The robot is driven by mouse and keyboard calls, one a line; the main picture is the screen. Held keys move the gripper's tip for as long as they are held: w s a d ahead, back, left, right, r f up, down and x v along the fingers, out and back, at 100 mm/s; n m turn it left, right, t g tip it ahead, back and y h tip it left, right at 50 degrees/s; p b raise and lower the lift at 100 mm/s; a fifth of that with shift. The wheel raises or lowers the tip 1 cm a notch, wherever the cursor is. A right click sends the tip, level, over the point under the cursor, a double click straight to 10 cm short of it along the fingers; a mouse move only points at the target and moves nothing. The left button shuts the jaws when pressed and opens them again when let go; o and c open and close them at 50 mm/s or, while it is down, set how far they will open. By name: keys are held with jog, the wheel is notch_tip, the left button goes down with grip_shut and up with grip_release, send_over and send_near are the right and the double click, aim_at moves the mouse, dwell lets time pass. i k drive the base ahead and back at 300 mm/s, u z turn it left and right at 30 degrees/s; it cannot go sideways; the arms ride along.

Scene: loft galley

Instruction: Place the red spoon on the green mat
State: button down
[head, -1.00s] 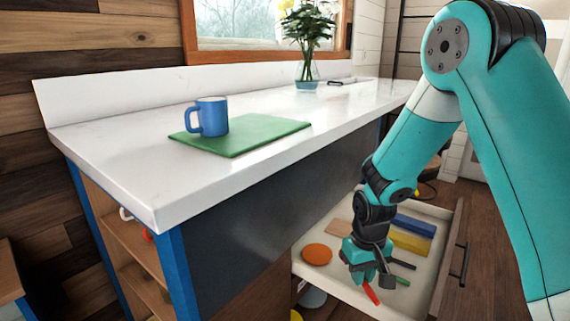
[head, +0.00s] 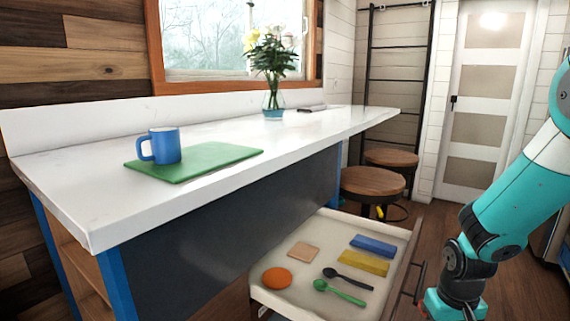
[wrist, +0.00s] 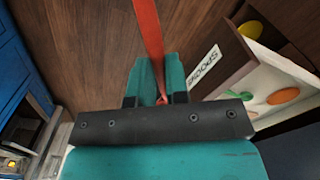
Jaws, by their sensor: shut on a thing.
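The red spoon (wrist: 147,35) is held between the fingers of my gripper (wrist: 158,90) in the wrist view. Its far end runs out of the top of that view, over the wooden floor. In the head view my gripper (head: 455,303) is at the bottom right, to the right of the open drawer, and the spoon cannot be made out there. The green mat (head: 205,166) lies on the white counter at the left. A blue mug (head: 166,146) stands on the mat's left back part.
The open drawer (head: 405,245) holds a green spoon (head: 340,292), a black spoon (head: 347,279), an orange disc (head: 277,278), a tan square (head: 303,251), and blue (head: 373,245) and yellow (head: 363,262) blocks. Stools (head: 372,185) stand behind it. The mat's right part is clear.

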aim_at(218, 148)
jog(key=z, duration=1.45)
jog(key=i, duration=0.2)
jog(key=u, duration=2.55)
